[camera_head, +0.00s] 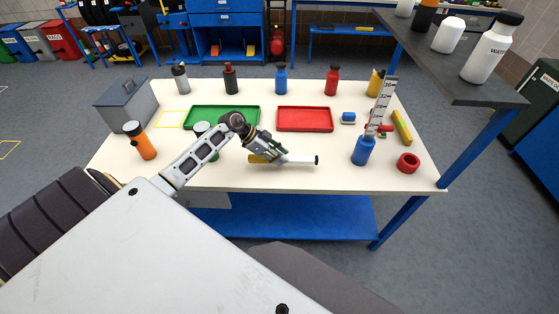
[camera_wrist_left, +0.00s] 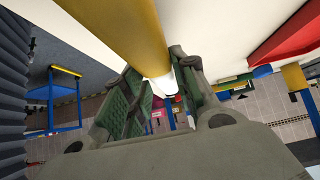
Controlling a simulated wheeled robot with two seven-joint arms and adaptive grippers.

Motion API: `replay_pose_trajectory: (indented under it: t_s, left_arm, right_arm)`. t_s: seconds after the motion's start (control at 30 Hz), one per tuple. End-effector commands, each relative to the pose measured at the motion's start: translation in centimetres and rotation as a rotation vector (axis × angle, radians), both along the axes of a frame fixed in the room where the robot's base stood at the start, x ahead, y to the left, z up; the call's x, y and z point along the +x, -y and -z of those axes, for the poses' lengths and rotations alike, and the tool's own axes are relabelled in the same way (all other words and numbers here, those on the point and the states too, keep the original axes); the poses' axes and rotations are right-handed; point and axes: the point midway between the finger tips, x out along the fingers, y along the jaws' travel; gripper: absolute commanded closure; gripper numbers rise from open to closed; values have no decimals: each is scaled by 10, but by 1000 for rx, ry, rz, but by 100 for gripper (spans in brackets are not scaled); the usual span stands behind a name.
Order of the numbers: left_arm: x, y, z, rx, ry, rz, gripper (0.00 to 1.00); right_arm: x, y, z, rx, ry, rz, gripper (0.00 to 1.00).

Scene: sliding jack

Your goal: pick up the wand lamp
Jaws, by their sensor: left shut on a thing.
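The wand lamp has a yellow handle and a white tube (camera_head: 300,159) with a black tip. It lies sideways at the front middle of the table, tip to the right. I cannot tell whether it touches the tabletop. My left gripper (camera_head: 270,156) comes down over it from the upper left and is shut on it near where yellow meets white. In the left wrist view the yellow handle (camera_wrist_left: 122,32) runs in between the green-padded fingers (camera_wrist_left: 160,95). The fingers hide part of the lamp. My right gripper is not in view.
The green tray (camera_head: 245,112) and red tray (camera_head: 305,119) lie behind the lamp. An orange bottle (camera_head: 140,140) stands at left. The table (camera_head: 330,178) is bare along the front.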

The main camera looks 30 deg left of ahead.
Motion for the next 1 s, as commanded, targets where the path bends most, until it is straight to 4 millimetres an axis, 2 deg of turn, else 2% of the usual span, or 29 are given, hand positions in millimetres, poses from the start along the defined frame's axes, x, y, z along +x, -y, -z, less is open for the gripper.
replay_pose_trajectory:
  t_s: [0.2, 0.4, 0.6, 1.0]
  left_arm:
    - [0, -1, -35, 3, 3, 1, 100]
    - [1, 0, -56, 2, 3, 1, 100]
    - [0, 0, -64, 0, 2, 0, 100]
    - [0, 0, -64, -1, 1, 0, 100]
  right_arm:
    - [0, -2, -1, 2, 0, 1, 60]
    - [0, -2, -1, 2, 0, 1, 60]
    - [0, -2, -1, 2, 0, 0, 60]
    - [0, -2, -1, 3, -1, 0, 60]
